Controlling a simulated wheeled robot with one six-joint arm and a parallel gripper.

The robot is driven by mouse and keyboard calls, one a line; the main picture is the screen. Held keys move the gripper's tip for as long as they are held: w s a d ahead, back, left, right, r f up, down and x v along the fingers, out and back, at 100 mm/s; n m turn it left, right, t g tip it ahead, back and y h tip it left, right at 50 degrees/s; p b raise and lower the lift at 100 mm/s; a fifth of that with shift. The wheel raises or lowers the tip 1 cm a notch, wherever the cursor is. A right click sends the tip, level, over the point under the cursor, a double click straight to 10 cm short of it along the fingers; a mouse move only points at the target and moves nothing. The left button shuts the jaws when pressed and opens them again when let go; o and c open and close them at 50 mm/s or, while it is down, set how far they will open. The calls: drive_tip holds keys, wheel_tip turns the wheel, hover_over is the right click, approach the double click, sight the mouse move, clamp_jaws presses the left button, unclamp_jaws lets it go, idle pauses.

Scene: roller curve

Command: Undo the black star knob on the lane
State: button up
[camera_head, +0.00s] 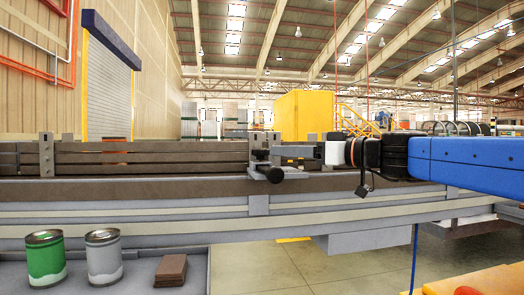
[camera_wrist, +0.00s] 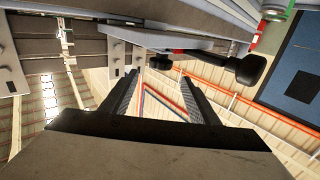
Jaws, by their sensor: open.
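In the wrist view a larger black knob (camera_wrist: 251,68) on a stem is at upper right, and a smaller dark knob (camera_wrist: 160,62) lies ahead between the fingertips. I cannot tell for sure which is the star knob. My gripper (camera_wrist: 160,80) is open and empty. In the head view it reaches in from the right, close beside the clamp.
A green can (camera_head: 45,258), a grey can (camera_head: 104,255) and a brown block (camera_head: 171,270) stand on a grey surface at lower left. Brown side rails run along the lane. A yellow box (camera_head: 304,115) stands far behind. Open floor shows below the lane.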

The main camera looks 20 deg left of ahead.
sight(268, 150)
drive_tip(key=x, duration=0.9)
drive_tip(key=shift+w+a, duration=0.1)
drive_tip(key=shift+a, duration=0.15)
drive_tip(key=shift+c, duration=0.3)
drive_tip(key=c, duration=1)
